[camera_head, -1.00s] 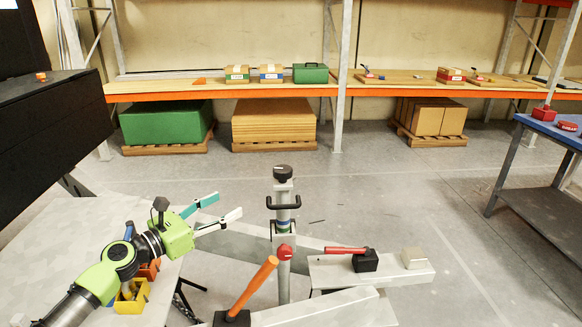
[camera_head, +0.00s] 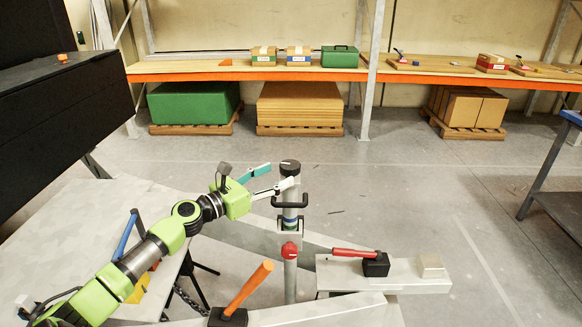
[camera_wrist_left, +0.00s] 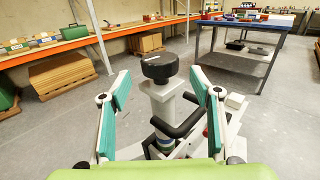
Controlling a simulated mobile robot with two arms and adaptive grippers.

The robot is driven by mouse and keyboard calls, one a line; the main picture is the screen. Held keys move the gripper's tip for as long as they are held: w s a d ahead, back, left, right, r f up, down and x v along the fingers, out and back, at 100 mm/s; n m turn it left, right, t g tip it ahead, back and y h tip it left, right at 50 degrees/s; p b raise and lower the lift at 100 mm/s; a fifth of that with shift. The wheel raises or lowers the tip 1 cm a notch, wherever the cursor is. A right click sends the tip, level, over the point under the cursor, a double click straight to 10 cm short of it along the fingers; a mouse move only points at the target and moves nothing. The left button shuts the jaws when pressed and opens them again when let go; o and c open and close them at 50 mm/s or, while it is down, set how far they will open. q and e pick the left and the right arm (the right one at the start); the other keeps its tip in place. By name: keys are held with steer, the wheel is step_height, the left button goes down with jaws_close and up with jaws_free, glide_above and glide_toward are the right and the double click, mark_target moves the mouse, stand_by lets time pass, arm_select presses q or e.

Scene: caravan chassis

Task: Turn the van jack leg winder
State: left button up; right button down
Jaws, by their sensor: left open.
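The jack leg (camera_head: 291,215) stands upright in the middle of the head view, a grey post with a black winder knob (camera_head: 290,167) on top. A black handle (camera_head: 303,201) juts from it below the knob, and a red knob (camera_head: 289,250) sits lower. My left gripper (camera_head: 282,176) is open, close beside the top of the post. In the left wrist view the black winder knob (camera_wrist_left: 159,67) lies ahead, between the two spread green-padded fingers, with a gap on both sides. The black handle (camera_wrist_left: 180,124) shows below it. My right gripper is not in view.
Open floor lies behind.

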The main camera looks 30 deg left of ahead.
mark_target(290, 168)
arm_select(q)
steer(key=x, duration=0.4)
steer(key=shift+w+r+p, duration=0.1)
steer(key=shift+w+p, duration=0.2)
steer(key=shift+w+d, duration=0.2)
steer(key=shift+w, duration=0.55)
steer(key=c, duration=1.2)
steer(key=shift+o, duration=0.2)
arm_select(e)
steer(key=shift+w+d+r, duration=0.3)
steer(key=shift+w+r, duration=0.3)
